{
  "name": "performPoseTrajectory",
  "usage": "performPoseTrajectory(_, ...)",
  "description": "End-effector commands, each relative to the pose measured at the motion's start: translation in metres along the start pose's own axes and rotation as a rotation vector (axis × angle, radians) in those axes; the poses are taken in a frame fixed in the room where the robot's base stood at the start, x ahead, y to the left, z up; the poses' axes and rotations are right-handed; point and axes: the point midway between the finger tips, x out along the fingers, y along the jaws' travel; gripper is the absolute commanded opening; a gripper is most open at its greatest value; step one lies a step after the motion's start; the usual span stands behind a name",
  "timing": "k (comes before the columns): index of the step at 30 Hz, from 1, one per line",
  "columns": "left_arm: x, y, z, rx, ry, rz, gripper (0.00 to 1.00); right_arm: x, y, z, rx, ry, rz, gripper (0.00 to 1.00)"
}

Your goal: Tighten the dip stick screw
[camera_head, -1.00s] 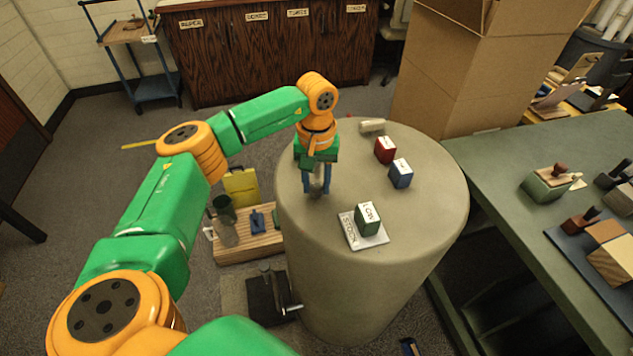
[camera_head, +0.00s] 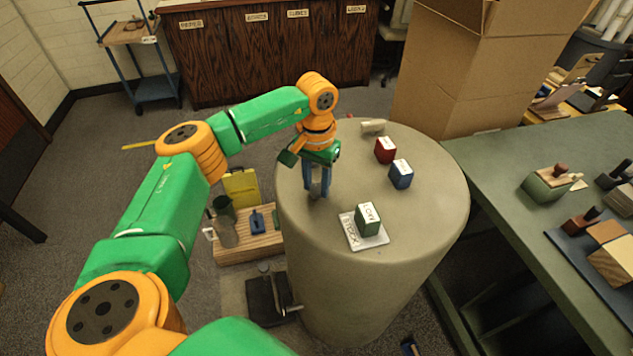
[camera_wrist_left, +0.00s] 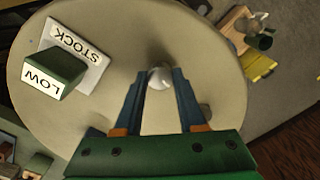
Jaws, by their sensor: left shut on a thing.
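The dip stick screw shows as a pale rounded metal knob (camera_wrist_left: 160,77) on the top of the round drum (camera_head: 420,240). My left gripper (camera_wrist_left: 161,75) points down at it, with one blue finger on each side. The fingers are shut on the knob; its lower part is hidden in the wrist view. In the head view the left gripper (camera_head: 318,194) stands over the left part of the drum top, and the fingers mostly hide the knob. My right gripper is not in view.
On the drum top are a green LOW block (camera_head: 368,222) on a STOCK plate (camera_head: 350,232), a blue block (camera_head: 400,174), a red block (camera_head: 385,151) and a cream cylinder (camera_head: 373,126). A green table (camera_head: 490,160) stands right; a wooden platform (camera_head: 250,248) with containers stands left.

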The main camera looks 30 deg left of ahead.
Motion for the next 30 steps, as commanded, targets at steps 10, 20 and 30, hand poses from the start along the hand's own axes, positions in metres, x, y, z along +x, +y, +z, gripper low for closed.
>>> performPoseTrajectory(10,-0.002,0.000,-0.002,-0.002,0.008,0.000,0.55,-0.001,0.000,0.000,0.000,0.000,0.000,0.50)
performPoseTrajectory(20,-0.001,0.000,-0.001,-0.001,0.003,0.000,0.69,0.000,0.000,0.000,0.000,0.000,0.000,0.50)
performPoseTrajectory(30,-0.060,0.000,-0.002,-0.001,0.008,0.001,0.69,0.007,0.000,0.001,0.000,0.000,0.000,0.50)
